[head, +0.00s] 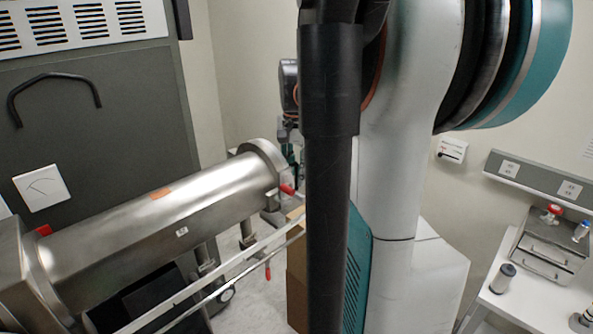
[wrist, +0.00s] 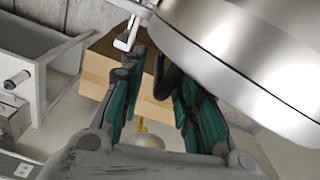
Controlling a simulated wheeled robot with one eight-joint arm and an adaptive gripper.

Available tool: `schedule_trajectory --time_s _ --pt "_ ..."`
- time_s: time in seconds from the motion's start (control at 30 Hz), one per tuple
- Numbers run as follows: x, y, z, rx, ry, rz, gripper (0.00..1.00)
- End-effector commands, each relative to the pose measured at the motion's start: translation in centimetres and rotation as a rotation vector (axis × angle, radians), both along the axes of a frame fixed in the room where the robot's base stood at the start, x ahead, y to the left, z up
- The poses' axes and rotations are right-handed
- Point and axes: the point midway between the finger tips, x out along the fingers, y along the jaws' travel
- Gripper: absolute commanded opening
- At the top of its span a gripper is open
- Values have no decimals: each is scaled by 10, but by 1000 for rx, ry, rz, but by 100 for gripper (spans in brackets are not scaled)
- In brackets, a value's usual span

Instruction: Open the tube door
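The steel tube (head: 165,215) lies horizontally at the left in the head view, with a round flanged end (head: 262,158) at its right. A red-tipped handle (head: 287,189) sticks out by that end. In the wrist view the shiny round tube door end (wrist: 245,50) fills the upper right, and a pale metal latch handle (wrist: 128,36) hangs at its left edge. My gripper (wrist: 150,66) has its teal fingers apart with nothing between them; its left fingertip is close to the latch handle, and contact cannot be told. In the head view it is mostly hidden behind my black column.
Rails (head: 215,275) run along the tube's front. A cardboard box (head: 297,265) stands on the floor beyond the tube end and shows in the wrist view (wrist: 98,75). A white table (head: 530,300) with a metal box (head: 548,248) is at the right. A grey cabinet (head: 100,110) stands behind the tube.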

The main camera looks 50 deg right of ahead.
Motion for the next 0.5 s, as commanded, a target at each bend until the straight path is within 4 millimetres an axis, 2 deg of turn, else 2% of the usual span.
schedule_trajectory --time_s 0.27,0.4,0.5 --pt "0 0 -1 0 0 0 30" --pt "0 0 -1 0 0 0 0" --pt "0 0 -1 0 0 0 0"
